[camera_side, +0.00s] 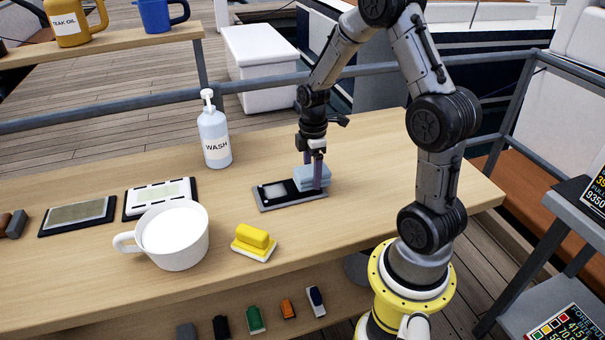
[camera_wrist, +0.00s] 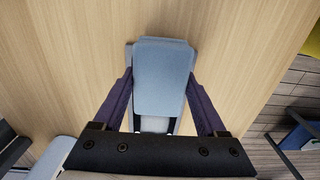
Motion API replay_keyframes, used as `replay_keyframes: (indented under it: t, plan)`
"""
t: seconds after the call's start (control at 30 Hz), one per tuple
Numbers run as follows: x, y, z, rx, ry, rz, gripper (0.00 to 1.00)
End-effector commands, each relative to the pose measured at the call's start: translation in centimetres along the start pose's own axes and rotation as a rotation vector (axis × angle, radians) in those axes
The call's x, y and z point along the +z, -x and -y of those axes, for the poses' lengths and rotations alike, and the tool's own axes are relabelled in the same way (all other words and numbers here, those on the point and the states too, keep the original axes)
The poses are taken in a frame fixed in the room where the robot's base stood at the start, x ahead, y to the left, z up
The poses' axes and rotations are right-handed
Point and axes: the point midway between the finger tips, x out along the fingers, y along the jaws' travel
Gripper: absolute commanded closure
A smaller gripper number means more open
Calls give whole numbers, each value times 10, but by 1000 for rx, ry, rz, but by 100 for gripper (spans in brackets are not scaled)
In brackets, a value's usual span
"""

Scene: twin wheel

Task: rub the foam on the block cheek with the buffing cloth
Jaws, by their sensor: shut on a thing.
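A light blue folded pad, which looks like the buffing cloth (camera_side: 311,177), is between the fingers of my gripper (camera_side: 317,172). It also shows in the wrist view (camera_wrist: 164,78), with a purple finger on each side. The cloth sits over the right end of a dark flat plate (camera_side: 263,204), which seems to be the block cheek. A pale patch (camera_side: 274,191), perhaps the foam, shows on the plate's left part. The plate's right end is hidden under the cloth, and I cannot tell whether the cloth presses on it.
A wash bottle (camera_side: 215,140) stands behind the plate. A yellow block on a pale pad (camera_side: 253,240) and a white mug (camera_side: 176,238) stand in front and to the left. Two framed panels (camera_side: 160,197) (camera_side: 77,215) lie further left. The table right of the plate is clear.

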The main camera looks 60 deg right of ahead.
Motion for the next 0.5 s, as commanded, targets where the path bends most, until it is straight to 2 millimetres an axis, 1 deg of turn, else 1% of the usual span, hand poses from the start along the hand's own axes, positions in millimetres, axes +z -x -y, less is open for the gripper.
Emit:
replay_keyframes:
  t: [0.03, 0.5]
  plan:
    - [-1, -1, 0, -2, 1, 1, 78]
    - [-46, -1, 0, -1, 3, 0, 78]
